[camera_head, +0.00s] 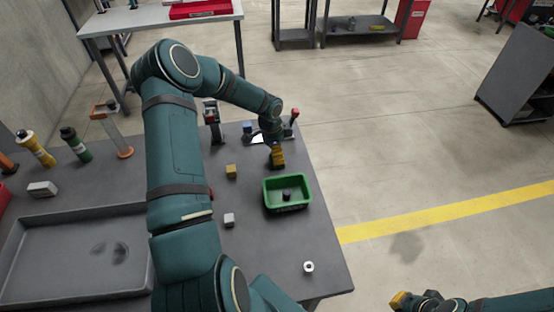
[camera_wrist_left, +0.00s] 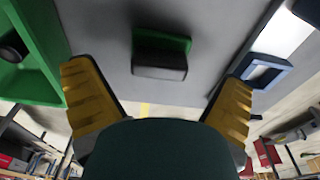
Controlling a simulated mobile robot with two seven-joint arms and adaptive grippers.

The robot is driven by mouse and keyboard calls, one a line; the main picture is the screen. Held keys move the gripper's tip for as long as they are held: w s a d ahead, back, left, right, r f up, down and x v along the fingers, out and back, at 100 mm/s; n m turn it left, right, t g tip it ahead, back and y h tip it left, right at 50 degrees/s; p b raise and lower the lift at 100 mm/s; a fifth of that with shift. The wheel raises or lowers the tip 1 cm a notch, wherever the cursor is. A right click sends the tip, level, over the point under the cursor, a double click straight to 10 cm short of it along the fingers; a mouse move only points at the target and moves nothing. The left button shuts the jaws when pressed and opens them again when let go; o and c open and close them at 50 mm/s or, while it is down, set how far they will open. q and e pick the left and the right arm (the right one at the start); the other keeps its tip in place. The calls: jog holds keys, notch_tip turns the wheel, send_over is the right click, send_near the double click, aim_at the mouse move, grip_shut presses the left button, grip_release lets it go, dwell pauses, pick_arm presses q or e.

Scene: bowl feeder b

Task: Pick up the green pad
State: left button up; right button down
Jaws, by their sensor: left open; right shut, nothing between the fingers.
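The green pad (camera_wrist_left: 178,42) shows at the top middle of the left wrist view, as a green piece partly covered by a dark grey block-like part. It lies on the grey table top. In the head view I cannot make it out; my left arm and gripper may hide it. My left gripper (camera_head: 277,160) points down over the far part of the table, just behind the green bin. In the left wrist view its yellow fingers (camera_wrist_left: 165,105) are wide apart, with the pad ahead of the gap and nothing between them. My right gripper (camera_head: 400,300) is shut and empty, off the table at bottom right.
The green bin (camera_head: 269,198) holds a dark part. A yellow cube (camera_head: 231,171), a grey cube (camera_head: 229,219) and a white ring (camera_head: 308,267) lie nearby. A blue frame (camera_wrist_left: 263,72) is right of the pad. A large grey tray (camera_head: 135,290) fills the left.

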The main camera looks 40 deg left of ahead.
pick_arm(q)
jog(key=shift+w+d+f, duration=0.1)
jog(key=shift+w+f, duration=0.05)
jog(key=shift+f, duration=1.2)
jog(key=c, duration=1.3)
jog(key=shift+r, duration=0.15)
jog(key=shift+c, duration=0.2)
notch_tip(320, 180, up, 10)
jog(key=shift+f+p, duration=0.1)
jog(key=shift+p, duration=0.4)
jog(key=shift+o, duration=1.3)
jog(key=shift+c, duration=0.7)
